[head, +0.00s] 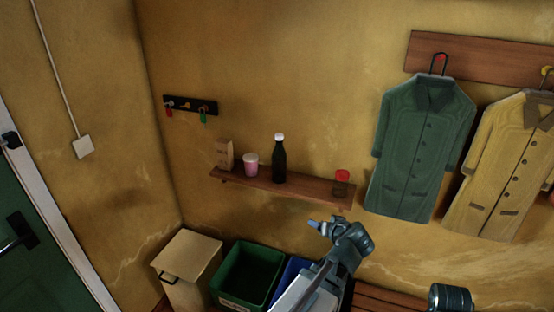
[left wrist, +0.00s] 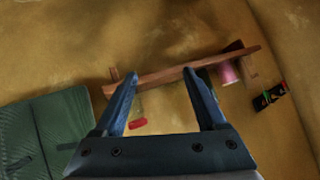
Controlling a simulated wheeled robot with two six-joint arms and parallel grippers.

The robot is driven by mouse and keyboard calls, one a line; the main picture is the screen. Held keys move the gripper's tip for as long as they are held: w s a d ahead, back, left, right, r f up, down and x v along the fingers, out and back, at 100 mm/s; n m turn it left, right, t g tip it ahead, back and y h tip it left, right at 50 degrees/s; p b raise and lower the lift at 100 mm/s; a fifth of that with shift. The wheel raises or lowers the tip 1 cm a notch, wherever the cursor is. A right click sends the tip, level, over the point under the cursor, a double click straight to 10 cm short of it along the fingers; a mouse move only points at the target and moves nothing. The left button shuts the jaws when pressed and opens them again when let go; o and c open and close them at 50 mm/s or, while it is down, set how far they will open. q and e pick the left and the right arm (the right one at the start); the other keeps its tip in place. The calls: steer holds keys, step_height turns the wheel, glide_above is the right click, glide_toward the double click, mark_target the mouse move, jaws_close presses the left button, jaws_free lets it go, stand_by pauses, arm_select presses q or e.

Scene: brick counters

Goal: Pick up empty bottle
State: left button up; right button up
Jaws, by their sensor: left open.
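The dark bottle (head: 279,163) with a white cap stands upright on the wooden wall shelf (head: 310,190), between a pink cup (head: 251,165) and a red-lidded jar (head: 341,184). My left gripper (head: 314,224) is in front of and below the shelf, apart from the bottle. In the left wrist view, which is turned over, the gripper (left wrist: 160,82) is open and empty, with the shelf (left wrist: 165,76) across its fingers. The red lid (left wrist: 138,124) shows between the fingers and the pink cup (left wrist: 228,73) to the right. My right gripper is not in view.
A carton (head: 225,154) stands at the shelf's left end. A beige bin (head: 188,258), a green bin (head: 248,272) and a blue bin (head: 290,270) stand below. A green coat (head: 421,150) and a yellow coat (head: 503,165) hang at right. A key rack (head: 190,106) is at left.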

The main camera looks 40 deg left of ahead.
arm_select(q)
steer(key=w+a+r+n+t+y+p, duration=0.1)
steer(key=a+r+t+y, duration=0.1)
steer(key=a+r, duration=0.6)
steer(key=w+a+r+n+t+y+p, duration=0.1)
steer(key=a+r+t+y, duration=0.1)
steer(key=a+r+t, duration=0.2)
steer(key=a+r, duration=0.3)
steer(key=a, duration=0.1)
steer(key=shift+w+a+r+n, duration=0.25)
steer(key=shift+w+r+n, duration=0.05)
steer(key=shift+w+r, duration=0.05)
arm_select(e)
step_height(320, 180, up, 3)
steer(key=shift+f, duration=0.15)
arm_select(q)
steer(key=shift+w+a, duration=0.1)
